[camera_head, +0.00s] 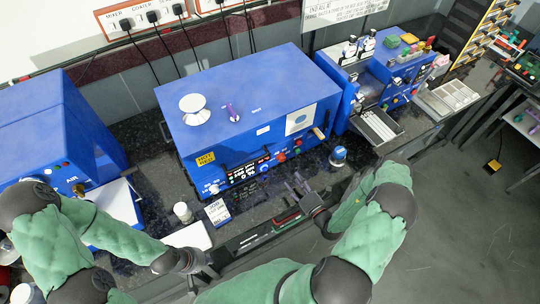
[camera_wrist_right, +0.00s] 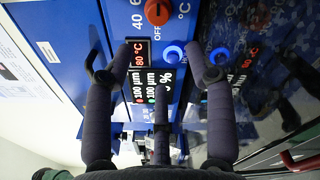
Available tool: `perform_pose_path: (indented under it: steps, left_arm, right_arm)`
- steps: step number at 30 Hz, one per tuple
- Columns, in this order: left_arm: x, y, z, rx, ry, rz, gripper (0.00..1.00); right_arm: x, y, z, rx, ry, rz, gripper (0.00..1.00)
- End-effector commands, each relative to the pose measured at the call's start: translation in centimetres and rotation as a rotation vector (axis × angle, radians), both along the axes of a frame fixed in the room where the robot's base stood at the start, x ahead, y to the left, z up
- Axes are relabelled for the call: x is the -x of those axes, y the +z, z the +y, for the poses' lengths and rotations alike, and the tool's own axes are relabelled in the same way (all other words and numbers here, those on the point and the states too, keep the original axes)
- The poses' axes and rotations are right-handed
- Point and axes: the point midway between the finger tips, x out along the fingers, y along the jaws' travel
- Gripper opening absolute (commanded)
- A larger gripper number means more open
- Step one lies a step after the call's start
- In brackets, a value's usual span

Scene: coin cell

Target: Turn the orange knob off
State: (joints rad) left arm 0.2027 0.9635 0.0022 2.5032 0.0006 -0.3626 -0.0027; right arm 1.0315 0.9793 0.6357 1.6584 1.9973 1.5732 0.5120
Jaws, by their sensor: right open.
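The orange knob (camera_wrist_right: 158,12) is at the top of the right wrist view, on a blue panel. The markings 40, 60, OFF and °C are around it. My right gripper (camera_wrist_right: 153,68) is open and empty, with its fingers spread below the knob and not touching it. In the head view my right gripper (camera_head: 298,188) is in front of the large blue machine (camera_head: 255,90), whose front panel carries red knobs (camera_head: 281,157).
A small blue-topped container (camera_head: 338,156) stands right of my right gripper on the dark counter.

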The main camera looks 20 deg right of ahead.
Motion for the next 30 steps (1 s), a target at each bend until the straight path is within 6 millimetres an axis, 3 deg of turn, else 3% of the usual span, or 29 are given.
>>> perform_pose_path:
  steps: [3, 8, 21, 30]
  left_arm:
    - [0.0, 0.2, 0.0, 0.000, 0.000, 0.001, 0.00]
    - [0.1, 0.2, 0.0, 0.000, 0.000, 0.001, 0.00]
    - [0.0, 0.4, 0.0, 0.000, 0.000, 0.001, 0.00]
    - [0.0, 0.4, 0.0, 0.000, 0.000, 0.001, 0.00]
  right_arm:
    - [0.0, 0.1, -1.3, -0.005, -0.052, -0.009, 0.55]
    - [-1.6, 0.1, -1.1, -0.005, -0.049, -0.011, 0.55]
    - [-8.9, 0.1, -0.5, -0.003, -0.046, -0.012, 0.55]
    - [-10.6, 0.1, -0.4, -0.005, -0.049, -0.009, 0.55]
